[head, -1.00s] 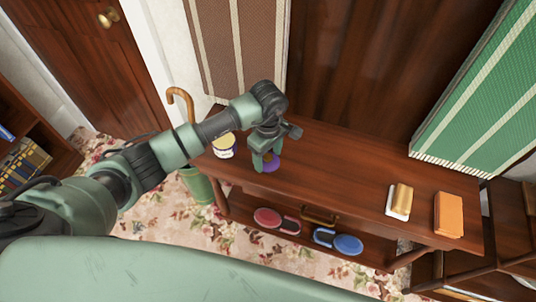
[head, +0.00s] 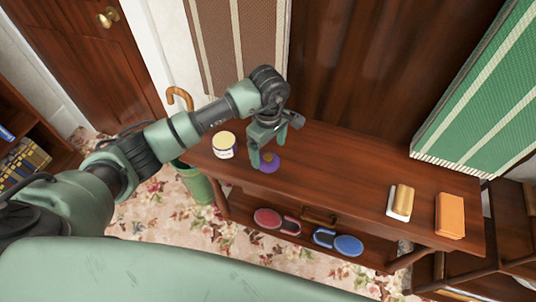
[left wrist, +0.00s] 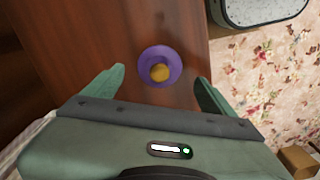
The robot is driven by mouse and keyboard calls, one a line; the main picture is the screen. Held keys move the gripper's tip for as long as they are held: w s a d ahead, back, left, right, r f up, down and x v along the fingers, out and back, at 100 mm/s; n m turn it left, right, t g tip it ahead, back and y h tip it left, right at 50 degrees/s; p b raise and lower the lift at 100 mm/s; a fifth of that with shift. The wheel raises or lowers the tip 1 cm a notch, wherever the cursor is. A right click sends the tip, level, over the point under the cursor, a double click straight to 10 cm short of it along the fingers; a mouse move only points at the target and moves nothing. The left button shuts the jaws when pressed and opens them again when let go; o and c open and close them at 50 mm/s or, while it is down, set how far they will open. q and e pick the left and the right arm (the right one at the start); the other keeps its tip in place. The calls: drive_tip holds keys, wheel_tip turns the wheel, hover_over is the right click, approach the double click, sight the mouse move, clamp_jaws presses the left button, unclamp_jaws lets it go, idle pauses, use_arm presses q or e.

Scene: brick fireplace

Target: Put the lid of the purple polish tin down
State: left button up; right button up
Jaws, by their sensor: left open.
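The purple lid (head: 270,165) lies on the wooden table top, toward the left part of the table. In the left wrist view it is a round purple disc (left wrist: 147,60) with a golden-brown knob (left wrist: 160,73) in its middle. I cannot tell whether a tin body is under it. My left gripper (head: 269,146) is open and empty, just above the lid. In the left wrist view its fingers (left wrist: 158,90) are spread wide, with the lid beyond and between the tips, apart from both. My right gripper is not in view.
A cream-topped tin (head: 223,145) stands left of the lid. A gold-and-white block (head: 400,202) and an orange block (head: 449,215) lie at the table's right end. Red (head: 267,217) and blue (head: 348,245) oval items sit on the lower shelf. The table's middle (head: 335,175) is clear.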

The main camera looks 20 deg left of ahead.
sight(268, 157)
use_arm(q)
wheel_tip(268, 157, up, 8)
drive_tip(key=shift+b, duration=0.45)
drive_tip(key=shift+r, duration=0.1)
